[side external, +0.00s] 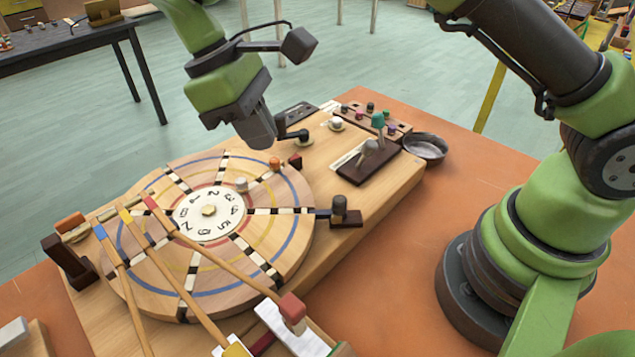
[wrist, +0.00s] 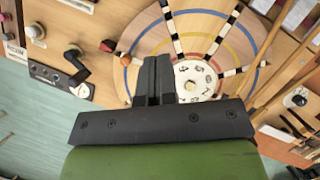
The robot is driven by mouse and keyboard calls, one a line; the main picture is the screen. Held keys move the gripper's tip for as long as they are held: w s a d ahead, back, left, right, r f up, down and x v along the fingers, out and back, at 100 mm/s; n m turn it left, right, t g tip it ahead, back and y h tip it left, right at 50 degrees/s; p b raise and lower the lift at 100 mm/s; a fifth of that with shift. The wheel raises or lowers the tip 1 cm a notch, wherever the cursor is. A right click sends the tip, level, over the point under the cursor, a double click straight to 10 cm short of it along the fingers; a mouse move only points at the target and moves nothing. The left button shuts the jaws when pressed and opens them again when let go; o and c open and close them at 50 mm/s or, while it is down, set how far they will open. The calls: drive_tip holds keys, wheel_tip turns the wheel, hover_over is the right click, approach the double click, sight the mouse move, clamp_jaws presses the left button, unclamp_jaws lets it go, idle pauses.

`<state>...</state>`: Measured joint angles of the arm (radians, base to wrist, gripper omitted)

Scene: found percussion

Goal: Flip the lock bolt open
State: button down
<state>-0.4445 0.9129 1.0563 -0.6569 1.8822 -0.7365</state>
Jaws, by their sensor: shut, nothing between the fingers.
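The lock bolt (side external: 340,212) looks to be the dark knob on a dark block at the right edge of the round wooden disc (side external: 300,240) in the side view. Its bar points left to the disc's rim, touching or nearly so. I cannot make it out in the wrist view. My gripper (side external: 262,140) is shut and empty above the board, behind the disc's far edge and up and left of the bolt. In the wrist view my closed fingers (wrist: 153,75) cover part of the disc (wrist: 140,38).
A black crank (side external: 292,134) stands close beside my gripper. An orange ball (side external: 275,163) and a small dark red block (side external: 295,160) are nearby. A lever on a dark plate (side external: 368,165) and a metal bowl (side external: 425,148) lie right. Several mallets cross the disc's front left.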

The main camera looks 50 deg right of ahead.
sight(340, 196)
drive_tip(key=x, duration=0.8)
drive_tip(key=shift+s+d, duration=0.1)
drive_tip(key=shift+s+d+f, duration=0.2)
drive_tip(key=shift+s+d, duration=0.15)
drive_tip(key=shift+s, duration=0.2)
drive_tip(key=shift+s+d+f, duration=0.2)
drive_tip(key=shift+s+d, duration=0.15)
drive_tip(key=shift+s, duration=0.15)
drive_tip(key=shift+s+d, duration=0.45)
drive_tip(key=shift+s, duration=0.25)
drive_tip(key=shift+d, duration=0.1)
drive_tip(key=shift+s+d, duration=0.85)
drive_tip(key=shift+s, duration=0.05)
